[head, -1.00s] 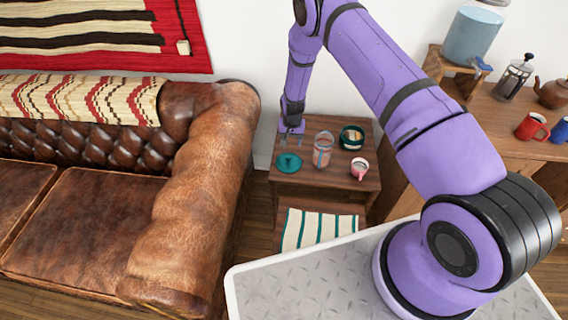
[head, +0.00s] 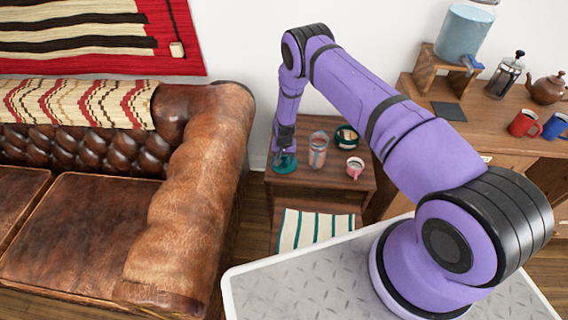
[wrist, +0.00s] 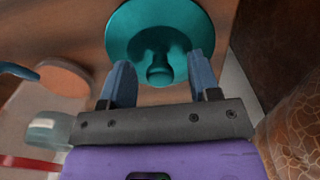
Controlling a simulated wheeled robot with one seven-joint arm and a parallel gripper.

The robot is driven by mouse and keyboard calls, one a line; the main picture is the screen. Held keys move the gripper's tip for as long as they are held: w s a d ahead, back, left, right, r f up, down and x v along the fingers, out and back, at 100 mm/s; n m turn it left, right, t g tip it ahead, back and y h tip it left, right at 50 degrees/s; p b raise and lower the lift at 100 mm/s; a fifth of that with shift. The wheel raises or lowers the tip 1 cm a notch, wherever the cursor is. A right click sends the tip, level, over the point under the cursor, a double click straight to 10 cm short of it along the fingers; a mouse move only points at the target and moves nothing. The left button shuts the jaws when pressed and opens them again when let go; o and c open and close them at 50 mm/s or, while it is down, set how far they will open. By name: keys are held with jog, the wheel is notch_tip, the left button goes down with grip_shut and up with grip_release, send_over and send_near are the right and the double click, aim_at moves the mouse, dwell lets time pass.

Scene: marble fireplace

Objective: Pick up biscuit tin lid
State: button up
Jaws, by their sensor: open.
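The biscuit tin lid (head: 286,165) is a teal disc lying on the small wooden side table (head: 330,183), at its left side. In the wrist view the lid (wrist: 125,30) shows a round teal knob (wrist: 159,73) at its middle. My gripper (head: 284,151) is right above the lid in the head view and hides part of it. In the wrist view my gripper (wrist: 160,62) is open, with a blue-grey finger on each side of the knob. I see gaps between the fingers and the knob. A dark green round tin (head: 347,137) stands at the table's back.
A clear jar (head: 318,150) stands just right of my gripper, and a pink mug (head: 355,167) stands further right. The leather sofa arm (head: 205,170) rises close on the left. A striped cloth (head: 315,228) lies lower in front.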

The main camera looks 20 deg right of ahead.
jog(key=shift+f, duration=0.3)
jog(key=c, duration=1)
jog(key=shift+r, duration=0.1)
